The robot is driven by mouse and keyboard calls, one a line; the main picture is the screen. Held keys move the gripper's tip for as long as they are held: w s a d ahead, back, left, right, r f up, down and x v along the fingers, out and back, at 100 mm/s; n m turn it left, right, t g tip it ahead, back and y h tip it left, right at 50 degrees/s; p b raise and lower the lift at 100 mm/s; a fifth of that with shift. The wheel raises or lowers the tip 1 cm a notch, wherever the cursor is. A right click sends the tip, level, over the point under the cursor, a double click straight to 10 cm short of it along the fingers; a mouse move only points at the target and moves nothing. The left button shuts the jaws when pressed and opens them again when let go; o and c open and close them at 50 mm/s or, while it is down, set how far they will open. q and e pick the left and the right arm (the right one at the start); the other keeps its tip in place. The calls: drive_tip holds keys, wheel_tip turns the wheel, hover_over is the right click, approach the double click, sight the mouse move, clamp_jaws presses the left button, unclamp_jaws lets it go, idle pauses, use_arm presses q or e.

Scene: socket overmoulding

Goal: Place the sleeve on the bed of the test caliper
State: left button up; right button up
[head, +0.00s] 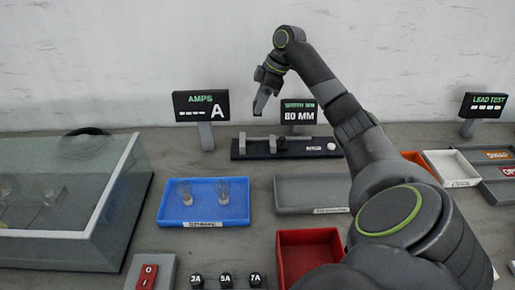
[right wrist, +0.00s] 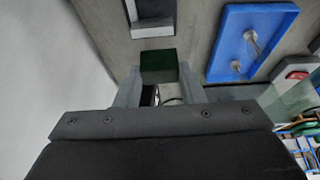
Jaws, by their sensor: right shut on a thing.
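My right gripper (head: 262,103) hangs in the air above and behind the left end of the test caliper (head: 262,157). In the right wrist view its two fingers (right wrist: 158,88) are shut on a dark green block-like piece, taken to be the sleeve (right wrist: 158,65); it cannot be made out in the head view. The caliper is a dark bar with a grey upright jaw at its left and a second jaw near its middle. Its end also shows at the top of the right wrist view (right wrist: 152,28), apart from the sleeve. My left gripper is not in view.
An AMPS display (head: 201,104) and an 80 MM display (head: 298,112) stand near the caliper. A blue tray (head: 175,214) holds two clear pieces. A grey tray (head: 300,191) looks empty; a red bin (head: 288,262) stands in front. A glass case (head: 75,210) is at left.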

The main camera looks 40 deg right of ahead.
drive_tip(key=f+b, duration=0.1)
drive_tip(key=f, duration=0.1)
drive_tip(key=f+b, duration=0.2)
drive_tip(key=shift+w+d, duration=0.2)
drive_tip(key=shift+f, duration=0.3)
wheel_tip(320, 180, down, 4)
drive_tip(key=shift+f, duration=0.25)
wheel_tip(320, 180, down, 5)
drive_tip(key=shift+f, duration=0.2)
drive_tip(key=o, duration=1)
drive_tip(key=shift+c, duration=0.2)
